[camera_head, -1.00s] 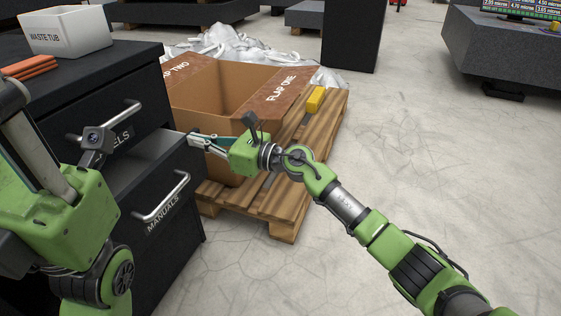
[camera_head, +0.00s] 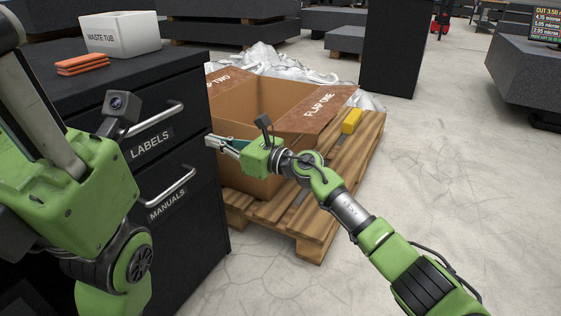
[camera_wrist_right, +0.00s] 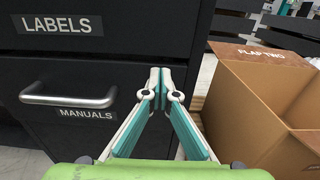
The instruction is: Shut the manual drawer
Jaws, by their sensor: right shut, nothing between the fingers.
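The manuals drawer (camera_head: 168,208) is the lower drawer of the black cabinet, with a silver bar handle and a MANUALS label. Its front looks flush or nearly flush with the LABELS drawer (camera_head: 152,142) above, and no interior shows. In the right wrist view the manuals drawer front (camera_wrist_right: 70,130) also lines up with the upper one. My right gripper (camera_head: 210,142) is shut and empty at the cabinet's right side; its fingertips (camera_wrist_right: 160,78) show before the drawer front's right part. I cannot tell if they touch it.
A waste tub (camera_head: 122,35) and orange pieces (camera_head: 83,64) are on the cabinet top. An open cardboard box (camera_head: 240,165) and a yellow block (camera_head: 351,121) are on a wooden pallet (camera_head: 310,235) right of the cabinet.

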